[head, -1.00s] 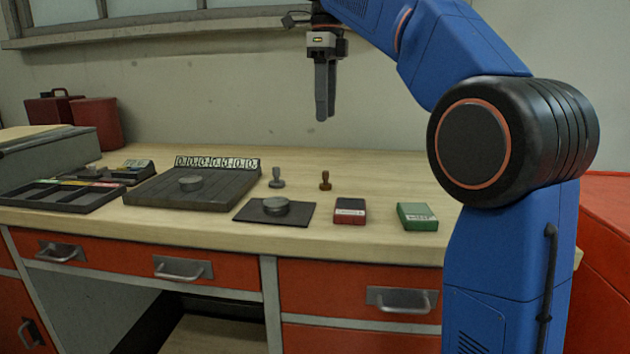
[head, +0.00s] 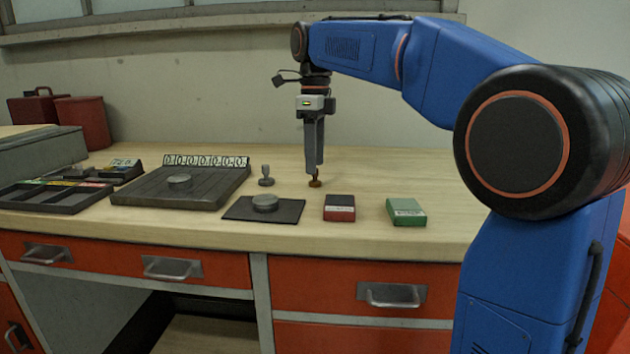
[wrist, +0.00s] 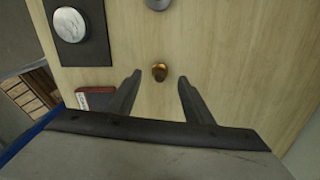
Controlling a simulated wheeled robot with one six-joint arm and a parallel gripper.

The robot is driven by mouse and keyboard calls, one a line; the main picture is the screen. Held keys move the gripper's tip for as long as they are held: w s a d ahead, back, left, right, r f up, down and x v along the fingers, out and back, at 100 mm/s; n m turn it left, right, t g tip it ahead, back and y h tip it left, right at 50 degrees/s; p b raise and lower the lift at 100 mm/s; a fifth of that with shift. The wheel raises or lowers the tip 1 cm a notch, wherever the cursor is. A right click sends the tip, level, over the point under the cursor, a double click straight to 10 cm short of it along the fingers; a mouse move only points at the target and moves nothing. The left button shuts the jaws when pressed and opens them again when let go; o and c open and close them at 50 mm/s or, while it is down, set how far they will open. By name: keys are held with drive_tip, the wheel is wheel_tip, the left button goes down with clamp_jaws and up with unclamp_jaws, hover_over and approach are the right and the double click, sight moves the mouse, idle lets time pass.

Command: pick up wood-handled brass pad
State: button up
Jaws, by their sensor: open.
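The wood-handled brass pad (head: 315,182) is a small brown stamp standing upright on the workbench, behind the red box. In the wrist view the brown and brass stamp (wrist: 159,72) is seen from above, between and a little beyond the two fingertips. My gripper (head: 314,168) points straight down above the stamp, its fingertips close to the handle and partly covering it in the head view. In the wrist view my gripper (wrist: 158,77) is open with nothing held. Whether a finger touches the stamp cannot be told.
A grey metal stamp (head: 266,176) stands to the left. A dark pad with a round disc (head: 265,202), a red box (head: 339,207) and a green box (head: 406,211) lie in front. The bench (head: 420,175) is clear to the right.

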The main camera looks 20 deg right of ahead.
drive_tip(key=shift+f, duration=1.9)
drive_tip(key=shift+c, duration=0.6)
clamp_jaws()
wheel_tip(320, 180, up, 10)
